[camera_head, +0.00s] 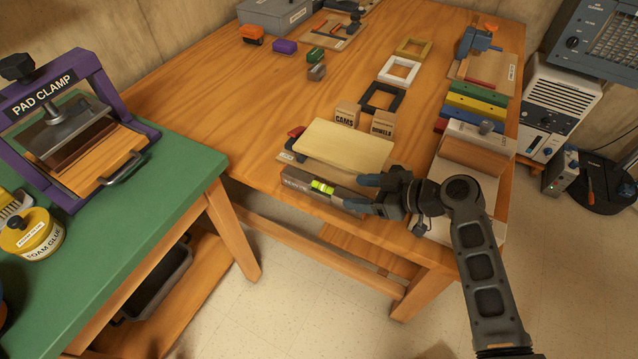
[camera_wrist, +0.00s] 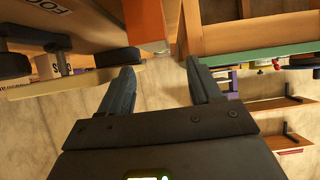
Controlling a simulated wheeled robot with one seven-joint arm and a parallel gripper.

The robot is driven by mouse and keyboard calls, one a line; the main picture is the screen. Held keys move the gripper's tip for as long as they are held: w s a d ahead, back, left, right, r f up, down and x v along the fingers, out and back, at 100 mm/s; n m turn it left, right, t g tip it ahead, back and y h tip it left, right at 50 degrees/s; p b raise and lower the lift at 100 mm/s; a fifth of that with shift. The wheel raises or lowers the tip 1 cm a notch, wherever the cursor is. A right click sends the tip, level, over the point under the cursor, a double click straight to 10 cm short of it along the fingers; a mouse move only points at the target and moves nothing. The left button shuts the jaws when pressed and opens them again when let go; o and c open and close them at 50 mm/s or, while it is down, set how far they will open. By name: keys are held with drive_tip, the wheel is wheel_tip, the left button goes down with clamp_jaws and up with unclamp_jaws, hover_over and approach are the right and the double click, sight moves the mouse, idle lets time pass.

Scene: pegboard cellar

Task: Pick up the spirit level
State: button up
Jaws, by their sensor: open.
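The spirit level (camera_head: 297,182) is a dark grey bar with a bright yellow-green vial near its middle. In the head view it lies along the near edge of the wooden table, in front of a cream board. My gripper (camera_head: 360,192) points left at the level's right end, with its dark blue fingers close to it. I cannot tell whether they touch it. The fingers partly hide that end. In the wrist view my gripper (camera_wrist: 164,82) is open, with only background showing between the fingers. I cannot make out the level for certain there.
The cream board (camera_head: 345,146) rests just behind the level, near two small cartons (camera_head: 382,123). The green bench (camera_head: 160,190) with a purple pad clamp (camera_head: 105,75) is at left, across a gap. The middle of the table is fairly clear.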

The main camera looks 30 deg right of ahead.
sight(329, 188)
drive_tip(key=shift+w, duration=0.6)
drive_tip(key=shift+w+a, duration=0.15)
drive_tip(key=shift+w, duration=0.1)
drive_tip(key=shift+s+f+p+x, duration=0.15)
drive_tip(key=shift+p+x, duration=0.25)
drive_tip(key=shift+x, duration=1.4)
drive_tip(key=shift+s+f+p+x, duration=0.15)
drive_tip(key=shift+p+x, duration=0.25)
drive_tip(key=shift+x, duration=1.4)
drive_tip(key=shift+a+r, duration=0.1)
drive_tip(key=shift+a, duration=0.1)
drive_tip(key=shift+c, duration=0.3)
drive_tip(key=c, duration=1.1)
drive_tip(key=shift+r, duration=0.15)
